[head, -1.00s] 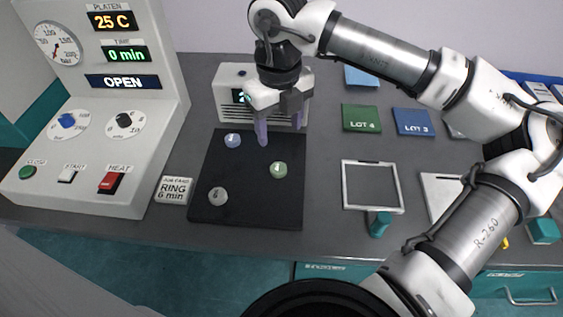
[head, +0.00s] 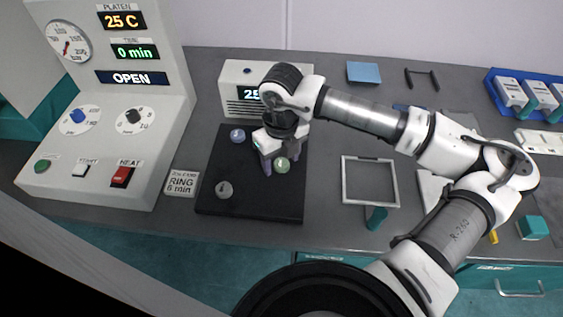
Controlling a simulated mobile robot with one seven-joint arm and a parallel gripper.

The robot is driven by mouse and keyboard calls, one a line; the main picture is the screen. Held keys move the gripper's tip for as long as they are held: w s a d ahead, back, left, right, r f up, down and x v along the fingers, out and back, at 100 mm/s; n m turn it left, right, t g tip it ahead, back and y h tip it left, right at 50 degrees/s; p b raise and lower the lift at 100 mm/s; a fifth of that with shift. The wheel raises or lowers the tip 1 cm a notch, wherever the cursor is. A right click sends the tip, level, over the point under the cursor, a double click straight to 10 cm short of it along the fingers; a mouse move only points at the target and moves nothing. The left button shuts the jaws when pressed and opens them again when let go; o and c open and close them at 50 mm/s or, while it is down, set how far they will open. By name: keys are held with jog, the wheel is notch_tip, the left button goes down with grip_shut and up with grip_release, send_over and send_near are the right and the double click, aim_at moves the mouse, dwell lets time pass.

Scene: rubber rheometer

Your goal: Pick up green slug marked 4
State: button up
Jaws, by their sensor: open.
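The green slug (head: 283,166) lies on the black mat (head: 250,199), toward its right side; its mark is too small to read for sure now. My gripper (head: 275,168) is low over the mat, pointing down, with its fingers beside the green slug. The jaws are open; the right finger partly overlaps the slug in the picture, and I cannot tell whether the slug is between the fingers. A blue slug (head: 237,135) lies to the upper left of the gripper. A grey slug (head: 224,189) lies to the lower left.
The press panel (head: 105,110) reads 25 C, 0 min and OPEN. A white device (head: 238,88) with a display stands just behind the mat. A sign (head: 182,183) reads RING 6 min. An empty square frame (head: 370,203) lies to the right. My arm spans the right side.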

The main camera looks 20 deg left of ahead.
jog(key=shift+c, duration=0.5)
jog(key=c, duration=1)
jog(key=shift+o, duration=0.2)
